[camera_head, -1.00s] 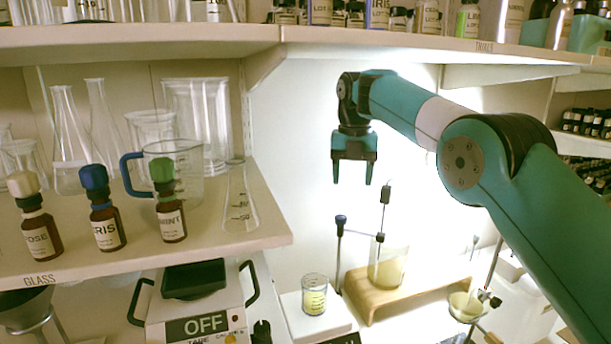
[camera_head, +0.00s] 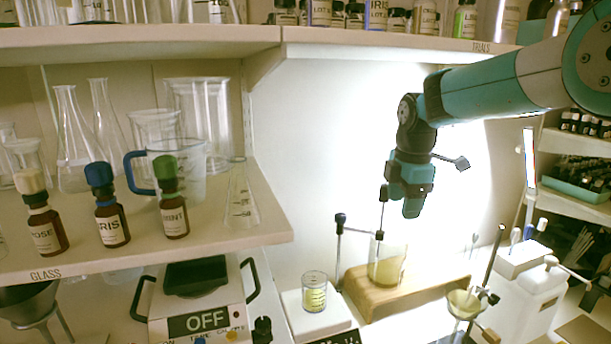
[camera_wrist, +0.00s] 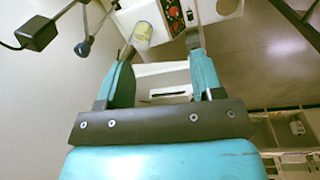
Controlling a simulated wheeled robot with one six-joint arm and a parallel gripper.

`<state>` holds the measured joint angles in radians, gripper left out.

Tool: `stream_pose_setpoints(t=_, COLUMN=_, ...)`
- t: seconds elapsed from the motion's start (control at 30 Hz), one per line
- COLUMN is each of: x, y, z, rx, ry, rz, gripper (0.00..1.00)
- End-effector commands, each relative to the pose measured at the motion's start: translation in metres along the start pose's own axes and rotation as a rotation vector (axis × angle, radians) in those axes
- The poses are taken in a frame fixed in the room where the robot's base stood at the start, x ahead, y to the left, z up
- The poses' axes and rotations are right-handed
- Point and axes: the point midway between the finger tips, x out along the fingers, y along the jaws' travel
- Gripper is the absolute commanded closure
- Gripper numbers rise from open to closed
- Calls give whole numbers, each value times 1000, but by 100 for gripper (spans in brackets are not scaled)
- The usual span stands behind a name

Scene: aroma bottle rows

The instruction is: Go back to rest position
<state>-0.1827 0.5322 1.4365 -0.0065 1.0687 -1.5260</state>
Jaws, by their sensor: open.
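My gripper (camera_head: 411,204) hangs from my teal arm in front of the bright back wall, above and a little right of the beaker on the wooden stand. In the wrist view its two teal fingers (camera_wrist: 162,85) stand apart with nothing between them. Three brown bottles stand in a row at the front of the left shelf: one with a cream cap (camera_head: 44,226), IRIS with a blue cap (camera_head: 109,218), and one with a green cap (camera_head: 173,212). My gripper is well to the right of them.
The left shelf (camera_head: 210,243) also holds glassware. The upper shelf (camera_head: 400,47) runs above. A white container (camera_head: 540,290) stands right.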

Motion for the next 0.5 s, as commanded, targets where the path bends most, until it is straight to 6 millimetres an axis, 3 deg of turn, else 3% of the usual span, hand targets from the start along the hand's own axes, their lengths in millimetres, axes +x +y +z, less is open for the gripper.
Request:
stream_pose_setpoints(t=0.2, x=19, y=-97, z=39, rx=724, ry=9, rz=55, gripper=39)
stream_pose_setpoints(t=0.5, x=44, y=-210, z=59, rx=1425, ry=50, rz=109, gripper=39)
